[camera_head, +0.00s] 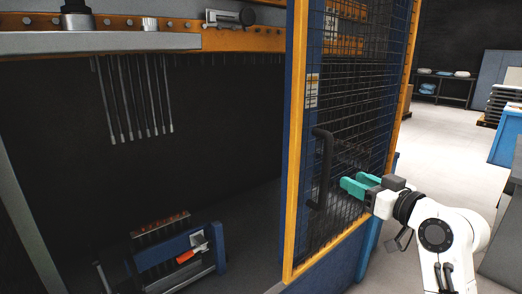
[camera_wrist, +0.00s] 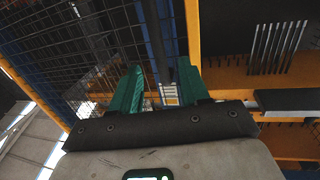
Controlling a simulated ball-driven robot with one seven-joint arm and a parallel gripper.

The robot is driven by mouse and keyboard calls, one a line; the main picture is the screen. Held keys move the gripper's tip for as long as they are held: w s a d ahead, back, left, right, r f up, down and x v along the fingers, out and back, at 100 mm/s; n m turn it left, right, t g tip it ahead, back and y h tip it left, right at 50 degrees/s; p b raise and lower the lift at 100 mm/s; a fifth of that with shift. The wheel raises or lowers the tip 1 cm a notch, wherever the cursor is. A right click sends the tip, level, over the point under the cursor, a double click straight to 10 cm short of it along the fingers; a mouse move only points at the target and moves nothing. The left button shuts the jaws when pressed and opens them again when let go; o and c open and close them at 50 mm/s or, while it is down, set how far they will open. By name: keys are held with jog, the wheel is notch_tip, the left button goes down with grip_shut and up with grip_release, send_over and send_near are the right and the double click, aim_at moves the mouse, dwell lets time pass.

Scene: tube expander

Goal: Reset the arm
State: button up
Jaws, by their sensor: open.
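My gripper (camera_head: 360,186) has teal fingers and is open in front of the mesh door. In the head view its fingers point left toward the dark door handle (camera_head: 322,170); I cannot tell if they touch it. In the wrist view the two teal fingers of my gripper (camera_wrist: 157,90) stand apart. The dark handle bar (camera_wrist: 153,35) runs between and beyond them. Nothing is seen held. My white arm comes in from the lower right of the head view.
The mesh door (camera_head: 352,110) has a yellow and blue frame and stands open. Left of it is the dark machine opening, with several hanging rods (camera_head: 135,98) and a blue fixture (camera_head: 175,248) with a red-orange part (camera_head: 187,256). Free floor (camera_head: 440,140) lies to the right.

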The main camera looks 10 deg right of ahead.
jog(key=s+a+f+m+g+h, duration=0.1)
jog(key=s+f+g, duration=0.2)
jog(key=s+f, duration=0.45)
jog(key=s+a+f+m+g+h, duration=0.15)
jog(key=s+f, duration=0.35)
jog(key=f, duration=0.6)
jog(key=s+a+f+g+h, duration=0.1)
jog(key=s+f+g, duration=0.4)
jog(key=f, duration=0.4)
jog(key=s+d+f+m+g+h, duration=0.1)
jog(key=s+f, duration=0.3)
jog(key=s, duration=0.9)
jog(key=s+d+f+m+g+h+p, duration=0.1)
jog(key=s+f+g, duration=0.3)
jog(key=s, duration=0.9)
jog(key=shift+s+d+f+g+h, duration=0.35)
jog(key=shift+d+f+h, duration=0.3)
jog(key=shift+f, duration=0.15)
jog(key=shift+a, duration=0.15)
